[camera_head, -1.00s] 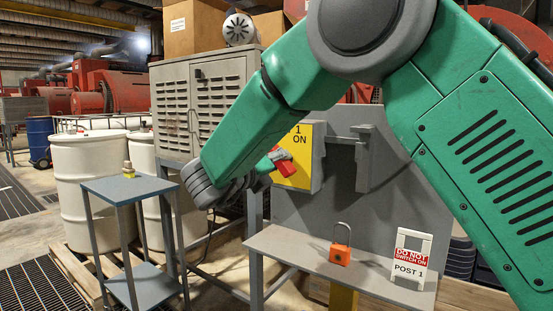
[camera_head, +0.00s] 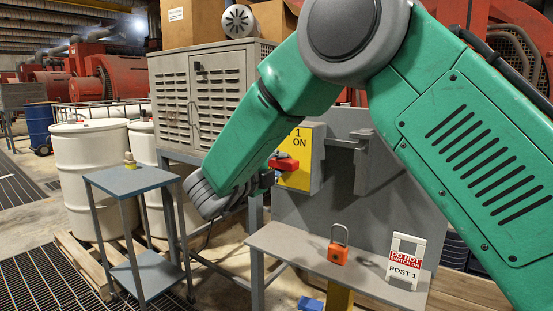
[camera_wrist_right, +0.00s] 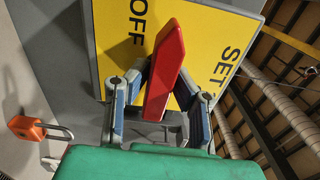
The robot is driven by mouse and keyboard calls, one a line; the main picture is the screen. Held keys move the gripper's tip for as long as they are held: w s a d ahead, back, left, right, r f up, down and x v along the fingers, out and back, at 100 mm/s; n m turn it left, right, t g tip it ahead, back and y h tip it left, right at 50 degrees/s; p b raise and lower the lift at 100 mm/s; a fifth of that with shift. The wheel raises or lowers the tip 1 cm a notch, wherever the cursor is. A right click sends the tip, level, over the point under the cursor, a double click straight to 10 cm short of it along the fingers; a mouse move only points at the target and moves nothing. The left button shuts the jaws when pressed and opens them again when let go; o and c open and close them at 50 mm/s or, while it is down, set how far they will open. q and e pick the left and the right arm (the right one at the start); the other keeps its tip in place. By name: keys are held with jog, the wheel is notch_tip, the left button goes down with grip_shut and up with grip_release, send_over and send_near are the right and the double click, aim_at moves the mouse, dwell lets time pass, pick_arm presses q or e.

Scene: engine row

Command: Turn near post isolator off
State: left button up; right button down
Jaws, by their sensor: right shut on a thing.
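The near post isolator is a yellow plate (camera_head: 296,178) on a grey box, lettered "1" and "ON" in the head view. Its red handle (camera_head: 284,164) lies close to level there. In the right wrist view the plate (camera_wrist_right: 110,35) reads "OFF" and "SET", and the red handle (camera_wrist_right: 167,60) points between those words. My right gripper (camera_head: 268,178) is at the handle; in the wrist view its fingers (camera_wrist_right: 163,88) are closed on the handle from both sides. My forearm covers part of the plate in the head view. My left gripper is out of view.
A grey shelf below bears an orange padlock (camera_head: 338,254) and a white "DO NOT SWITCH ON, POST 1" sign (camera_head: 405,262). A small blue-topped table (camera_head: 130,181) stands left, before white drums (camera_head: 90,175). A grey louvred cabinet (camera_head: 215,100) stands behind my forearm.

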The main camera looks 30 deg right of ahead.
jog(key=shift+d, duration=0.1)
dwell(0.3)
jog(key=shift+r, duration=0.1)
jog(key=c, duration=1.6)
grip_release()
jog(key=shift+o, duration=1)
jog(key=shift+w, duration=0.1)
jog(key=shift+d+f, duration=0.2)
jog(key=shift+f, duration=0.05)
jog(key=v, duration=1.1)
jog(key=shift+a, duration=0.45)
jog(key=shift+f+n, duration=0.1)
jog(key=shift+n, duration=0.2)
